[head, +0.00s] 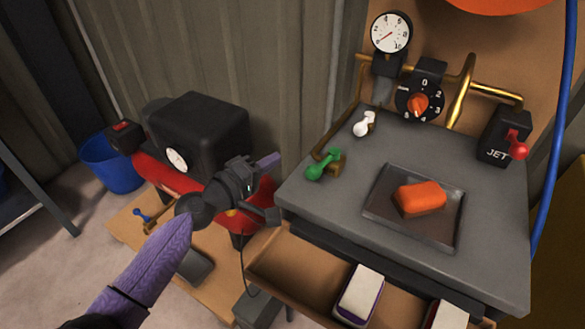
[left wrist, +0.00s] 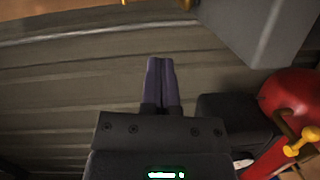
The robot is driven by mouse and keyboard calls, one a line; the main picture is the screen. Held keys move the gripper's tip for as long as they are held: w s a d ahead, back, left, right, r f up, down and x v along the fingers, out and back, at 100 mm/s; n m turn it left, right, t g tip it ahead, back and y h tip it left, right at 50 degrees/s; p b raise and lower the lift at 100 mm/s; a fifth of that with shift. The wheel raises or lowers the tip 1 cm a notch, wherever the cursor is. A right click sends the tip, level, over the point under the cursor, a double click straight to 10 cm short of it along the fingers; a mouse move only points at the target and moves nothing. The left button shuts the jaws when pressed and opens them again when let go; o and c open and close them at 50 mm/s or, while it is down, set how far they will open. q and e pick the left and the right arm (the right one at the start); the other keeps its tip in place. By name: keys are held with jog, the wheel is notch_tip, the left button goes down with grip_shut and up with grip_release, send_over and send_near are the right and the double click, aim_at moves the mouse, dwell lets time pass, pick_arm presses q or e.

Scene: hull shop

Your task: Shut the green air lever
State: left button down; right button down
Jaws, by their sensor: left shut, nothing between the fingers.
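The green air lever (head: 323,167) sits on a brass valve at the left edge of the grey bench top. Its handle points to the lower left in the head view. My left gripper (head: 270,160) is to the left of the lever, apart from it, over the compressor side of the bench. In the left wrist view its two purple fingers (left wrist: 160,66) are pressed together with nothing between them. The green lever cannot be made out in the left wrist view. My right gripper is not in view.
A white lever (head: 363,124), a dial (head: 420,103), a gauge (head: 391,33) and a JET box (head: 504,138) with a red lever stand at the back. An orange block lies in a tray (head: 385,228). A red compressor tank (head: 154,171) is left; an open drawer (head: 275,278) juts out below.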

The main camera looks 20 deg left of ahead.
aim_at(306, 174)
pick_arm(q)
jog(key=d, duration=0.2)
jog(key=d+p, duration=0.1)
jog(key=shift+w+d+f, duration=0.25)
jog(key=shift+w, duration=0.15)
jog(key=shift+d+f, duration=0.2)
jog(key=shift+d, duration=0.25)
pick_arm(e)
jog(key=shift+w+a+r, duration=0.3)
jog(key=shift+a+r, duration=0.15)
pick_arm(q)
jog(key=shift+s+d+p, duration=0.25)
jog(key=shift+d, duration=0.3)
jog(key=shift+s+d+p, duration=0.2)
jog(key=shift+s+d, duration=0.05)
jog(key=shift+d, duration=0.25)
jog(key=shift+f, duration=0.2)
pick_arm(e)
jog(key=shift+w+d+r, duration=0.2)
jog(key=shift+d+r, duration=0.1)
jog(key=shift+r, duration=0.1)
pick_arm(q)
jog(key=shift+d, duration=0.1)
